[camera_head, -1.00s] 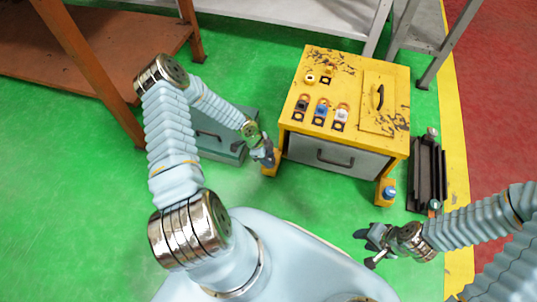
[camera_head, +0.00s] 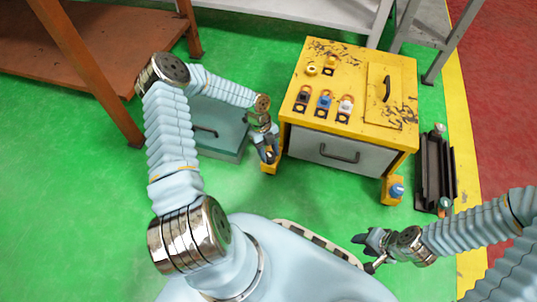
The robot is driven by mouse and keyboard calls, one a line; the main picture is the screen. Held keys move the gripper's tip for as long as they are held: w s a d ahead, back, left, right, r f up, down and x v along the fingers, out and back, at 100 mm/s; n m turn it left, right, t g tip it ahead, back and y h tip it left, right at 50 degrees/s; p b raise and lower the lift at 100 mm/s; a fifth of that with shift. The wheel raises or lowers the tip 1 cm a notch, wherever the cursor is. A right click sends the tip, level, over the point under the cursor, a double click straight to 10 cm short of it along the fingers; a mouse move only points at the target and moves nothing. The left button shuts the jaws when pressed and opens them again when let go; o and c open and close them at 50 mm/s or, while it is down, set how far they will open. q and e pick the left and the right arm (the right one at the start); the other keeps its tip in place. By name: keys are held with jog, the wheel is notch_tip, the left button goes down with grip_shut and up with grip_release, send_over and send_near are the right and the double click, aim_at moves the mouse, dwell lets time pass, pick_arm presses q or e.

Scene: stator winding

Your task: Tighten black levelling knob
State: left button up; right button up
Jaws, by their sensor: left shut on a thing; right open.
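The yellow cabinet (camera_head: 348,117) stands on the green floor with small yellow foot brackets at its front corners. The black levelling knob (camera_head: 270,156) is at the left front foot bracket (camera_head: 268,169), mostly hidden by my fingers. My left gripper (camera_head: 269,154) points down over that bracket and is shut on the knob. A blue knob (camera_head: 397,190) sits on the right front foot bracket (camera_head: 388,197). My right gripper (camera_head: 363,253) is open and empty, low at the right and apart from the cabinet.
A grey-green box (camera_head: 222,137) stands close behind my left forearm, left of the cabinet. A dark rack (camera_head: 433,172) stands right of the cabinet. A brown shelf (camera_head: 80,58) is at the upper left. The floor in front of the cabinet is clear.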

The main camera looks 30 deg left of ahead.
pick_arm(q)
jog(key=shift+w+d+m+b, duration=0.1)
jog(key=shift+m+b, duration=0.2)
jog(key=shift+m, duration=0.4)
jog(key=shift+g, duration=0.3)
jog(key=o, duration=1)
jog(key=shift+o, duration=0.2)
jog(key=shift+r, duration=0.1)
jog(key=shift+r, duration=0.3)
jog(key=w+a, duration=0.7)
jog(key=a, duration=0.3)
jog(key=shift+r, duration=0.2)
